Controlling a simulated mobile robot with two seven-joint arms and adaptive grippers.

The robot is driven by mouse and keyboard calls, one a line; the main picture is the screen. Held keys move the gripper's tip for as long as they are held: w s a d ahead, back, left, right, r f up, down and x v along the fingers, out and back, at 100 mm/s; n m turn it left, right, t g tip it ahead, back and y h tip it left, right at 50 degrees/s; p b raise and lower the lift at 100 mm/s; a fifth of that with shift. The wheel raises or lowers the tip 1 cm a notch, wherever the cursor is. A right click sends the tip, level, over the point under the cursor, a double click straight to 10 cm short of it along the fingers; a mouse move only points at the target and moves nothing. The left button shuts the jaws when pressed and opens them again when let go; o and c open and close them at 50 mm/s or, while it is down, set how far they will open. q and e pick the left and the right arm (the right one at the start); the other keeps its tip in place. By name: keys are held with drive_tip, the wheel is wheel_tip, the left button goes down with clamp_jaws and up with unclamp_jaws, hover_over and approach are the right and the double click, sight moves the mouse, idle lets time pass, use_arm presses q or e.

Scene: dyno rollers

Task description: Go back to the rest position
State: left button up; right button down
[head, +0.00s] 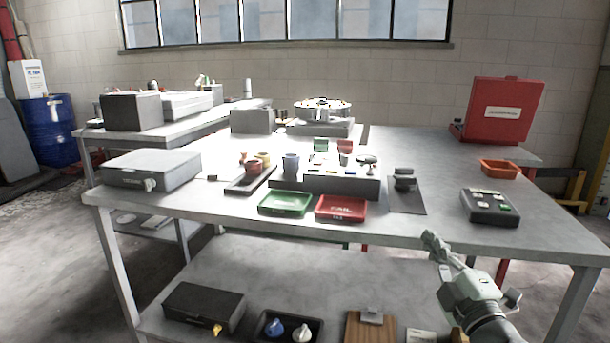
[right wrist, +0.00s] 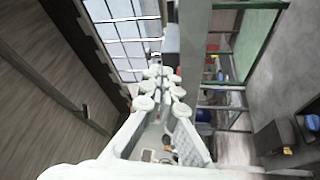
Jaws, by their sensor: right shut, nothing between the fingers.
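My right gripper (head: 432,240) is at the front edge of the workbench, right of centre in the head view. Its arm comes in from the lower right. Its fingers are together and hold nothing. In the right wrist view the gripper (right wrist: 158,75) also shows closed, with the table edge beside it. My left gripper is not in the head view.
The workbench (head: 420,225) carries a green tray (head: 286,203), a red tray (head: 341,208), a dark box with small parts (head: 489,206), an orange bin (head: 500,167) and a red case (head: 499,110). A lower shelf (head: 290,270) holds a black box (head: 204,307). Bare floor lies at left.

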drive_tip(key=s+d+f+m+g+h, duration=0.2)
drive_tip(key=s+f+m+g, duration=0.1)
drive_tip(key=f, duration=0.5)
drive_tip(key=s+d+f+m+g+h, duration=0.2)
drive_tip(key=s+f+m, duration=0.15)
drive_tip(key=f, duration=0.35)
drive_tip(key=s+d+f+m+g+h, duration=0.2)
drive_tip(key=s+d+f+m+g, duration=0.1)
drive_tip(key=f, duration=0.5)
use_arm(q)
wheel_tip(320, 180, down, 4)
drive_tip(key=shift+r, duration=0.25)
use_arm(e)
drive_tip(key=s+a+f+m+g+y, duration=0.1)
drive_tip(key=s+f+g, duration=0.3)
drive_tip(key=s+f, duration=0.4)
drive_tip(key=s+a+f+m+g+y, duration=0.1)
drive_tip(key=s+a+f+m+g, duration=0.2)
drive_tip(key=s+f, duration=0.6)
drive_tip(key=s+m+g, duration=0.1)
drive_tip(key=s+g, duration=0.1)
drive_tip(key=s, duration=0.2)
drive_tip(key=shift+s+a, duration=0.2)
